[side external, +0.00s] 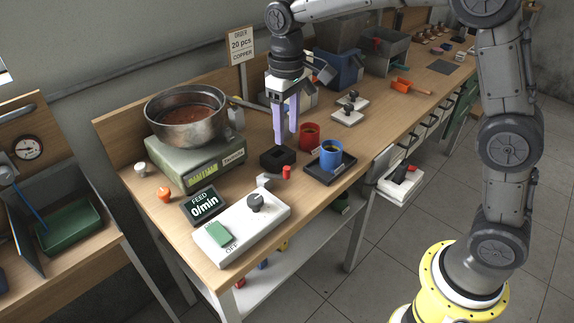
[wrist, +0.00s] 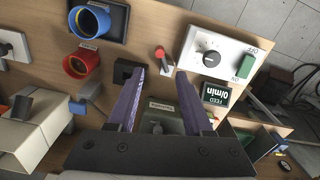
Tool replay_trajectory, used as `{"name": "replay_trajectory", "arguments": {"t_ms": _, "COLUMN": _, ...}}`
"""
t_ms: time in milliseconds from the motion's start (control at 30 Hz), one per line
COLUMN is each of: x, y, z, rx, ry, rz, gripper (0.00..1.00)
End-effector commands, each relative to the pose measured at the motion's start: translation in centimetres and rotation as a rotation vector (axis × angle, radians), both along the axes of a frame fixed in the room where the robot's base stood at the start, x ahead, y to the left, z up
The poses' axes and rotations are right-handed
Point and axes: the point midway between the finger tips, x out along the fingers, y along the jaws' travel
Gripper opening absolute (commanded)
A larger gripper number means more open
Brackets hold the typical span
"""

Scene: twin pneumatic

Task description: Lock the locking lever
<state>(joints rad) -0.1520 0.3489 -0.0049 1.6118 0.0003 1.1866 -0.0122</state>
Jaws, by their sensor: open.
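My gripper (side external: 287,138) is open and empty, pointing down above the table near the black block. Its two purple fingers (wrist: 160,75) are spread in the wrist view, apart from the lever. I cannot tell whether the lever is locked.
A black block (side external: 278,160) stands close to the lever. A white control box (side external: 240,232) with knob and green switch, a FEED display (side external: 203,205), and a scale with metal pot (side external: 187,128) are left.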

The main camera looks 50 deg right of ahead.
Motion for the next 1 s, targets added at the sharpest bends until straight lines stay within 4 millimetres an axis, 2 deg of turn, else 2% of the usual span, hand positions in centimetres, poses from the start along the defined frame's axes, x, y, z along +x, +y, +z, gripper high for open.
{"name": "replay_trajectory", "arguments": {"t_ms": 300, "x": -0.1, "y": 0.0, "z": -6.4, "rx": 0.0, "ry": 0.005, "rz": 0.0, "gripper": 0.51}}
{"name": "replay_trajectory", "arguments": {"t_ms": 500, "x": 0.0, "y": 0.0, "z": -9.4, "rx": 0.001, "ry": 0.001, "rz": 0.0, "gripper": 0.51}}
{"name": "replay_trajectory", "arguments": {"t_ms": 700, "x": -0.1, "y": 0.0, "z": -10.9, "rx": 0.002, "ry": 0.001, "rz": 0.0, "gripper": 0.51}}
{"name": "replay_trajectory", "arguments": {"t_ms": 1000, "x": 0.0, "y": 0.0, "z": -11.1, "rx": 0.002, "ry": -0.002, "rz": 0.0, "gripper": 0.51}}
